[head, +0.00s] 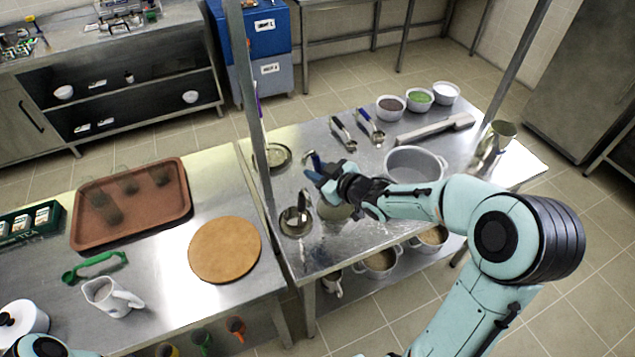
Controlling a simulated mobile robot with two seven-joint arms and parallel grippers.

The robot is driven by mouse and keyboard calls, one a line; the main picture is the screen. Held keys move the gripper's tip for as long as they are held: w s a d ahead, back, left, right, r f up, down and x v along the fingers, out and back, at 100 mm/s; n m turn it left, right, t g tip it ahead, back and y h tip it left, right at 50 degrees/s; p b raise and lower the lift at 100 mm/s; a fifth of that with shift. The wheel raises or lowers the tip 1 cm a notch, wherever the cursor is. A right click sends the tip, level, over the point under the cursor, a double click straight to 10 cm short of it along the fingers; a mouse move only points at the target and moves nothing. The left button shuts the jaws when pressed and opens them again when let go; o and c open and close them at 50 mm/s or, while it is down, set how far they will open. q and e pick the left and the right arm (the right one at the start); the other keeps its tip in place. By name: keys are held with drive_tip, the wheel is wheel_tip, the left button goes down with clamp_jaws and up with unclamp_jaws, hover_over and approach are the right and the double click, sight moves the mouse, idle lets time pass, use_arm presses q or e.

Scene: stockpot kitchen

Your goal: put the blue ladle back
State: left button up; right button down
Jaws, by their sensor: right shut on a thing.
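My right gripper (318,178) is over the middle steel table and shut on a blue handle (317,161), which looks like that of the blue ladle. A small metal hook shows at the handle's top end. A metal bowl (296,222) with a thin stem shows just below and left of the gripper. It seems to be the ladle's bowl, but my fingers hide the join, and I cannot tell whether it touches the table. My left gripper is not in view; only a bit of my left arm shows at the bottom left.
Two scoops, one blue-handled (370,127) and one dark-handled (343,132), lie behind the gripper. A stockpot (414,163) stands right of it, near small bowls (391,108). An upright post (259,120) stands left. A brown tray (132,245) and round board (224,249) occupy the left counter.

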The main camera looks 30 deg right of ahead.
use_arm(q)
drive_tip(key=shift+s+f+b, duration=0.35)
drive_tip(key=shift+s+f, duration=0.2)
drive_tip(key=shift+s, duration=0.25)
use_arm(e)
wheel_tip(320, 180, down, 4)
drive_tip(key=shift+s, duration=0.1)
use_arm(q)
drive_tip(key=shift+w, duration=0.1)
use_arm(e)
drive_tip(key=shift+f, duration=0.3)
drive_tip(key=c, duration=1)
unclamp_jaws()
drive_tip(key=shift+r, duration=0.1)
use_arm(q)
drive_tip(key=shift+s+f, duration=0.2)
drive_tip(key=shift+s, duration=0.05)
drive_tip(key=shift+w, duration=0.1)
